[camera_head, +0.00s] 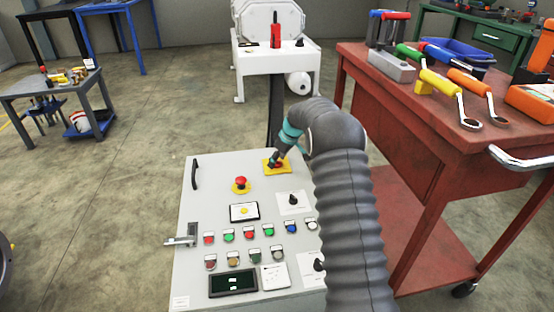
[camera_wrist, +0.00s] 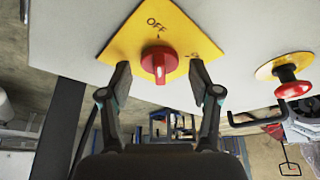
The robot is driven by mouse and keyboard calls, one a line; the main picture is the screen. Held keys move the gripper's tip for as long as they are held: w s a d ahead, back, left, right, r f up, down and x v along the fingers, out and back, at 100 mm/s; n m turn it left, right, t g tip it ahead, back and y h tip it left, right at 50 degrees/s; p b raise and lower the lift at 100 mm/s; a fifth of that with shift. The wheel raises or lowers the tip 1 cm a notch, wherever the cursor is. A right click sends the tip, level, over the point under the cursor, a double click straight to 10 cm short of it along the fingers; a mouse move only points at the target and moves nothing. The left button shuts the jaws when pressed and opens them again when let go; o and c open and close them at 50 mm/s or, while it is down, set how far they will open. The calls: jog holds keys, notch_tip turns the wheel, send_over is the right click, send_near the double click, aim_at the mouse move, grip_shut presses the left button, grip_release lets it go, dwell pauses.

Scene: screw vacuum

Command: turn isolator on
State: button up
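The isolator is a red rotary knob (camera_wrist: 159,62) on a yellow plate (camera_wrist: 128,45) in the wrist view. The plate reads OFF above the knob, with a second marking partly hidden at its right. The knob's grip stands in line with OFF. My gripper (camera_wrist: 160,72) is open, with one finger on each side of the knob and visible gaps between. In the head view my gripper (camera_head: 274,162) is at the yellow plate (camera_head: 269,169) at the top right of the grey control panel (camera_head: 214,174), partly covering the knob.
A red emergency button (camera_head: 240,182) on a yellow base sits left of the isolator; it also shows in the wrist view (camera_wrist: 293,88). A black rotary switch (camera_head: 293,199) and several coloured buttons lie below. A red tool cart (camera_head: 418,150) stands close at the right.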

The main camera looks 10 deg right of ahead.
jog(key=c, duration=0.9)
jog(key=shift+m, duration=0.3)
jog(key=m+t+h+b, duration=0.1)
jog(key=m, duration=0.2)
jog(key=shift+a+m, duration=0.15)
jog(key=shift+m, duration=0.25)
jog(key=m+h, duration=0.1)
jog(key=m, duration=0.1)
jog(key=m+h, duration=0.1)
jog(key=m, duration=0.2)
jog(key=shift+a+h, duration=0.1)
jog(key=shift+h, duration=0.2)
jog(key=m+h+b, duration=0.1)
jog(key=m, duration=0.3)
jog(key=shift+a+f, duration=0.1)
jog(key=shift+f, duration=0.05)
jog(key=shift+m+g+h+b, duration=0.5)
jog(key=shift+m+h+b, duration=0.5)
jog(key=shift+m, duration=1.2)
